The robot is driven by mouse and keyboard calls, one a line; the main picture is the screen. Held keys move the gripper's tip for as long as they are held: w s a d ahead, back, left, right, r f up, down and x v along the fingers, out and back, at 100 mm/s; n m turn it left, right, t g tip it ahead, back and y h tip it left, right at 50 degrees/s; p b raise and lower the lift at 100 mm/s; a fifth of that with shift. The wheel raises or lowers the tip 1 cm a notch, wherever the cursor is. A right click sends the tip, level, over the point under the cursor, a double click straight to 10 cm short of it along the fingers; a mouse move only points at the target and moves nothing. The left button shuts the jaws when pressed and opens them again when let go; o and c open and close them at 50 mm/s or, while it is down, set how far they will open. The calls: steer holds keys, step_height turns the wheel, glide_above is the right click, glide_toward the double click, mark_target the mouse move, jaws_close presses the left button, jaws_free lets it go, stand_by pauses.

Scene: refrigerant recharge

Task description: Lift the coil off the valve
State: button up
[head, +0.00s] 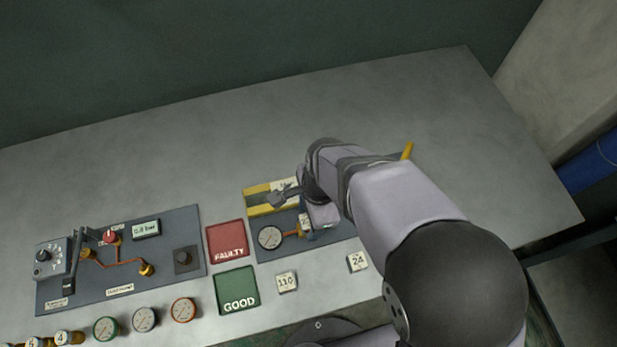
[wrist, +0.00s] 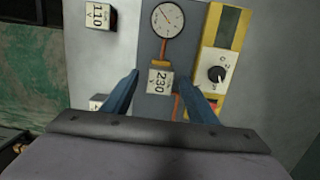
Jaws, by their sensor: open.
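The coil, a pale block marked 230 V (wrist: 159,81), sits on the valve in the copper line below a round gauge (wrist: 167,20). It also shows partly in the head view (head: 304,221), beside my arm. The valve itself is hidden under the coil. My gripper (wrist: 163,75) is open, with one blue finger on each side of the coil. Gaps show between both fingers and the block, so I see no contact. How deep the fingertips reach beside it I cannot tell.
Loose blocks marked 110 (head: 287,281) and 24 (head: 357,262) lie on the bench. A yellow-edged panel with a black knob (wrist: 217,74) stands close to the right finger. Red FAULTY (head: 228,239) and green GOOD (head: 237,290) pads lie to the left.

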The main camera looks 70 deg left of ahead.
steer(key=shift+s+f, duration=0.1)
steer(key=shift+f, duration=0.7)
steer(key=c, duration=1.1)
steer(key=shift+r+b, duration=1.25)
steer(key=shift+r, duration=3.8)
